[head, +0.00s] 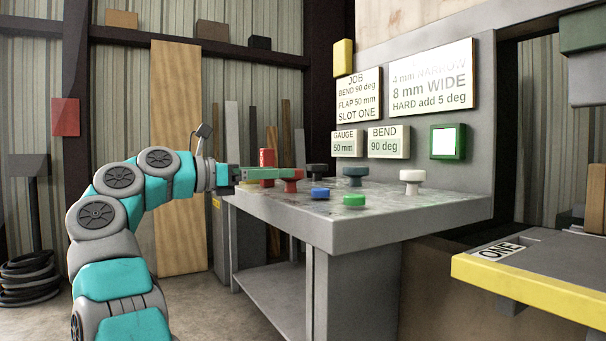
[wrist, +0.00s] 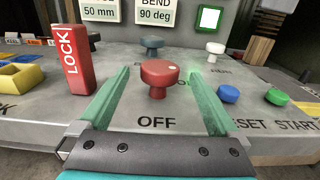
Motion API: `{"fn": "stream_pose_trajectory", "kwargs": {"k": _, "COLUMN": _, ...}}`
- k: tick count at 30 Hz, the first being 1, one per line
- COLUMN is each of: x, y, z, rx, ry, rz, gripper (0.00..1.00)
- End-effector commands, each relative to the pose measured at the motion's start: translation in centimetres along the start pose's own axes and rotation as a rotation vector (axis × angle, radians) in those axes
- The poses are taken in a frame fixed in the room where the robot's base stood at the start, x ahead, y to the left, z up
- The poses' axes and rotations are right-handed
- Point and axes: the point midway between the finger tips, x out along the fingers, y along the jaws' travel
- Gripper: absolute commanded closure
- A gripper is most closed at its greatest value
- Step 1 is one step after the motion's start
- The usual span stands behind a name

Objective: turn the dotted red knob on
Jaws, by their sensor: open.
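The red knob (wrist: 158,76) stands upright on a short stem on the grey bench top in the wrist view. A pale dot shows toward the right of its cap. The word OFF is printed in front of it, and a partly hidden ON lies to its right. In the head view the red knob (head: 291,174) is at the end of my green fingers. My gripper (wrist: 160,73) is open, with one finger on each side of the knob and visible gaps between. My gripper also shows in the head view (head: 285,174), level with the knob.
A red LOCK block (wrist: 72,62) stands close left of my left finger. A blue button (wrist: 228,94) and a green button (wrist: 276,97) lie to the right. A teal knob (wrist: 152,46) and a white knob (wrist: 215,50) stand behind. A lit green-framed panel (head: 448,141) hangs above.

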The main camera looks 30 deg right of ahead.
Motion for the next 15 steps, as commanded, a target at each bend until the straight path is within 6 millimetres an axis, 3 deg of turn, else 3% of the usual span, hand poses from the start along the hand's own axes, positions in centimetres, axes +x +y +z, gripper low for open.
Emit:
{"fn": "stream_pose_trajectory", "kwargs": {"k": 5, "x": 1.4, "y": -0.1, "z": 0.0, "rx": 0.001, "ry": 0.001, "rz": -0.001, "gripper": 0.03}}
{"fn": "stream_pose_trajectory", "kwargs": {"k": 15, "x": 6.4, "y": 0.0, "z": 0.1, "rx": -0.003, "ry": -0.002, "rz": 0.000, "gripper": 0.03}}
